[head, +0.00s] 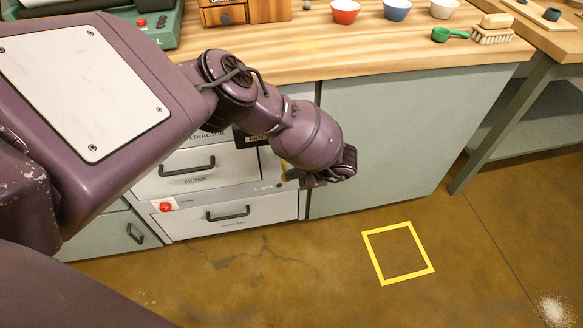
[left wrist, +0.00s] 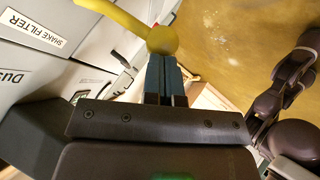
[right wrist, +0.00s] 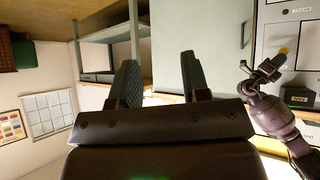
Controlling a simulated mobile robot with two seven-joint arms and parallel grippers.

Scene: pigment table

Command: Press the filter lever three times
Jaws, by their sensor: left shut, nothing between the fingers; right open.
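The filter lever (left wrist: 161,40) is yellow with a round knob, in the left wrist view beside a "SHAKE FILTER" label (left wrist: 34,29). My left gripper (left wrist: 163,62) is shut and empty, its fingertips right at the knob; I cannot tell whether they touch it. In the head view my left gripper (head: 293,177) is in front of the cabinet, and only a small yellow part of the lever shows behind it. The right wrist view also shows the lever (right wrist: 283,51) at the left gripper's tip. My right gripper (right wrist: 160,75) is open and empty, away from the lever.
The filter drawer (head: 187,168) and a lower drawer (head: 228,214) with a red button (head: 165,206) are beside my left arm. Bowls, a brush (head: 492,35) and a green scoop (head: 450,34) stand on the worktop. A yellow square (head: 369,253) marks clear floor.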

